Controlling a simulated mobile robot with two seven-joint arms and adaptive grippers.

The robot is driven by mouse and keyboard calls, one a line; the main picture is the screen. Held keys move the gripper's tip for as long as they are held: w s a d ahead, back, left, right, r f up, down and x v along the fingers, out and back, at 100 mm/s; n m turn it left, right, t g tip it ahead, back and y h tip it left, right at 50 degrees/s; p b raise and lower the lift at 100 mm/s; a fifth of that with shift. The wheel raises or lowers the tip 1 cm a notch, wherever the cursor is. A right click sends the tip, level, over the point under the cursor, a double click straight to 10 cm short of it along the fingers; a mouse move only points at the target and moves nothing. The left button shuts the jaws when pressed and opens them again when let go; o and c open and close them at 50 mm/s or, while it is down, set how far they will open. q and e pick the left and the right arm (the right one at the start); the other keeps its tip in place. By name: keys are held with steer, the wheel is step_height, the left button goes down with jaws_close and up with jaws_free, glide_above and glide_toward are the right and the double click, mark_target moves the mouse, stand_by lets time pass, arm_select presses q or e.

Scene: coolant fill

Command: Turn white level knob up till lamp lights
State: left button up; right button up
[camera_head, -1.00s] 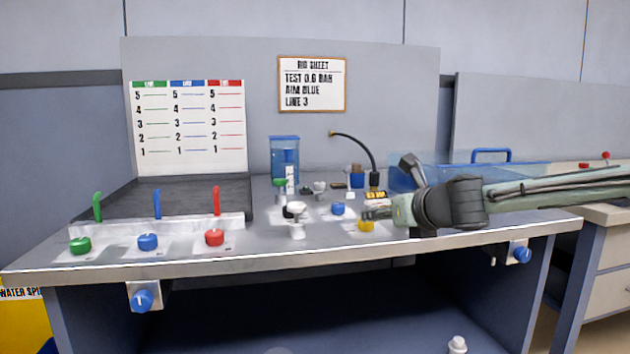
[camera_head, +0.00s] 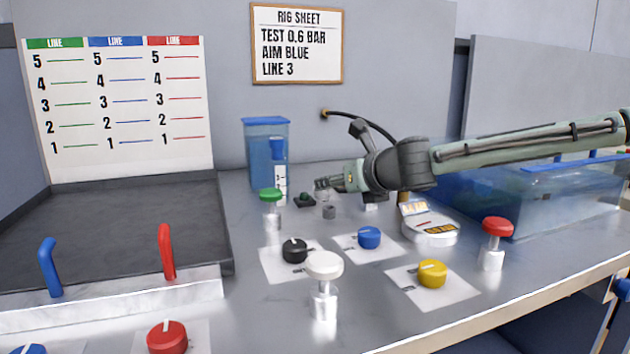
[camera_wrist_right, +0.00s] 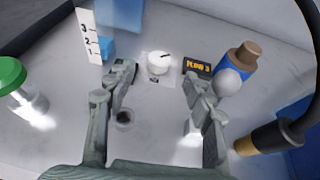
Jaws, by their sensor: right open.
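In the right wrist view a white knob (camera_wrist_right: 159,62) with a dark pointer mark sits on a white plate, just beyond my fingertips. My right gripper (camera_wrist_right: 158,78) is open, its fingers to either side of the line to this knob, with no visible contact. In the head view the right gripper (camera_head: 323,184) is low over the back of the bench, and the white knob cannot be made out there. A white-capped post (camera_head: 324,268) stands nearer the front. I cannot make out a lit lamp. My left gripper is out of view.
A display (camera_wrist_right: 197,68) reading "FLOW 3" is right of the white knob. A brown-capped blue bottle (camera_wrist_right: 238,60) and black hose nozzle (camera_wrist_right: 265,140) are close on the right. Green-capped (camera_head: 271,200) and red-capped (camera_head: 497,232) posts and black, blue and yellow knobs occupy the bench.

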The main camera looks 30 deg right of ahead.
mark_target(326, 200)
steer(key=shift+w+d+f, duration=0.1)
steer(key=shift+w+f, duration=0.25)
steer(key=shift+w, duration=0.15)
steer(key=b+x, duration=0.1)
steer(key=x, duration=0.4)
steer(key=shift+w+b, duration=0.2)
steer(key=shift+b, duration=0.1)
steer(key=shift+w+d+f, duration=0.1)
steer(key=shift+w, duration=0.4)
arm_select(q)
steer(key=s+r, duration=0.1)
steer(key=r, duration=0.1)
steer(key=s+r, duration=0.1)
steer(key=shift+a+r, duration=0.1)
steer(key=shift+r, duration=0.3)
arm_select(e)
steer(key=c, duration=1.2)
steer(key=shift+o, duration=0.2)
